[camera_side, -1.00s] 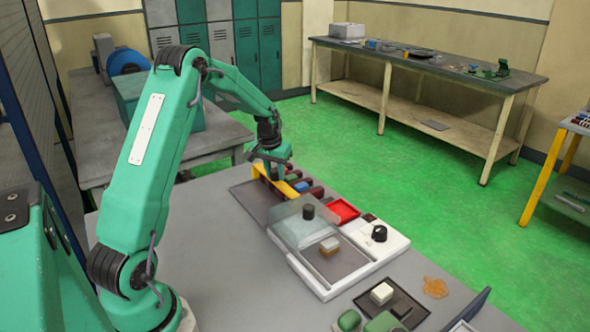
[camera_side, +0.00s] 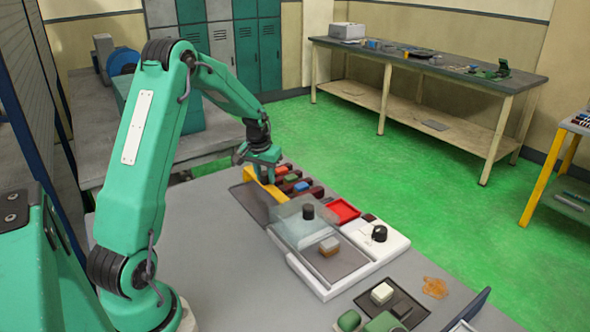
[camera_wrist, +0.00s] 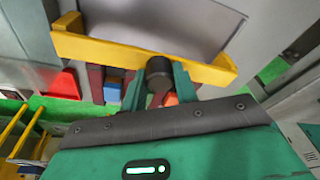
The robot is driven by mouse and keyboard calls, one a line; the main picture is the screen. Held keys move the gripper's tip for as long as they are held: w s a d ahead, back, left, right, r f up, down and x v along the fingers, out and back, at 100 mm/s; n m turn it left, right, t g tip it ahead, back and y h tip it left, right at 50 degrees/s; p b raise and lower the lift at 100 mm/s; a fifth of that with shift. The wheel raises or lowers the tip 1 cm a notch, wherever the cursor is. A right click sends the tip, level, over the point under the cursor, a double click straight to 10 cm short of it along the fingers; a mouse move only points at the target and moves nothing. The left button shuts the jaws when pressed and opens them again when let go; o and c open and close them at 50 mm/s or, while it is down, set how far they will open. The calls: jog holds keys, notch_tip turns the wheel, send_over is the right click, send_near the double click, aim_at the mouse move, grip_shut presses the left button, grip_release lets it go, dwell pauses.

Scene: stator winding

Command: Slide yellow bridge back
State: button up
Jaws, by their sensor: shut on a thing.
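The yellow bridge (camera_side: 274,193) is a bar with raised ends, lying across the dark grey plate (camera_side: 250,205) at the back of the bench. In the wrist view the bridge (camera_wrist: 100,49) spans the upper part, with a black knob (camera_wrist: 159,68) at its side. My gripper (camera_wrist: 158,85) has a green finger on either side of this knob and is shut on it. In the side view my gripper (camera_side: 266,174) stands over the bridge and hides part of it. Several coloured blocks (camera_side: 292,178) in dark red, green and blue lie just right of the bridge.
A clear cover with a black knob (camera_side: 308,211) sits over the white-framed tray (camera_side: 315,285), close in front of the bridge. A red tray (camera_side: 343,210) stands beside it. A dark tray (camera_side: 408,315) is nearer the front. The bench left of the plate is clear.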

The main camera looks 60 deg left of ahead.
jog(key=shift+s+f, duration=0.2)
jog(key=shift+s, duration=0.65)
jog(key=shift+s+f, duration=0.15)
jog(key=shift+s, duration=0.65)
jog(key=o, duration=0.7)
jog(key=shift+d, duration=0.1)
jog(key=shift+w+d, duration=0.1)
jog(key=shift+d, duration=0.05)
jog(key=shift+r, duration=0.1)
jog(key=w+v, duration=0.1)
jog(key=v, duration=0.5)
jog(key=shift+w+a+r, duration=0.15)
jog(key=shift+a, duration=0.4)
jog(key=shift+d+r, duration=0.1)
